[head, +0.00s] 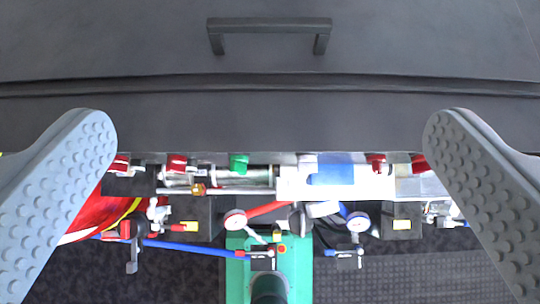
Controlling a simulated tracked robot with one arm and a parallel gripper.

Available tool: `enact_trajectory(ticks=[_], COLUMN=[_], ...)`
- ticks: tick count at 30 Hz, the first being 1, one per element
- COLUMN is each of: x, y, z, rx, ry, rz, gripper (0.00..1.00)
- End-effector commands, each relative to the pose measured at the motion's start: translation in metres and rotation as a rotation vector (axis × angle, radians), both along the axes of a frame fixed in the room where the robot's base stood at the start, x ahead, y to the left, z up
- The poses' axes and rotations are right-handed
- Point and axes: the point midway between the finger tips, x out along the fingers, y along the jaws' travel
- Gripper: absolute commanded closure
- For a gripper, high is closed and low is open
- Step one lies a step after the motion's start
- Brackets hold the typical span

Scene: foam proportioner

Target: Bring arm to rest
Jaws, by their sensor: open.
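My gripper (269,140) is open, with its two grey studded fingers wide apart at the left and right edges of the head view. Nothing is between the fingertips. Beyond it is the foam proportioner (275,180), a row of pipes, valves and gauges under a dark panel. The fingers hide parts of the far left and far right. I cannot tell from this view how far the fingertips are from the panel.
A dark panel (270,122) with a black bar handle (269,24) fills the upper half. Two round gauges (235,220), blue hoses (200,248) and a green base (237,275) sit below. Red hose (92,215) lies at the left. Dark floor shows at the bottom right.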

Motion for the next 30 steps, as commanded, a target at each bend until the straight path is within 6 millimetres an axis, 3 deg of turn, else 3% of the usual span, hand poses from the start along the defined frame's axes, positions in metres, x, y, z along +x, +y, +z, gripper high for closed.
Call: enact_trajectory(ticks=[10, 23, 30], x=[-0.006, -0.055, -0.06], y=[0.001, 0.003, 0.003], z=[0.008, 0.07, 0.076], rx=[-0.001, 0.001, 0.0], ry=[-0.087, -0.522, -0.558], rz=[-0.001, 0.0, 0.0], gripper=[0.0, 0.0, 0.0])
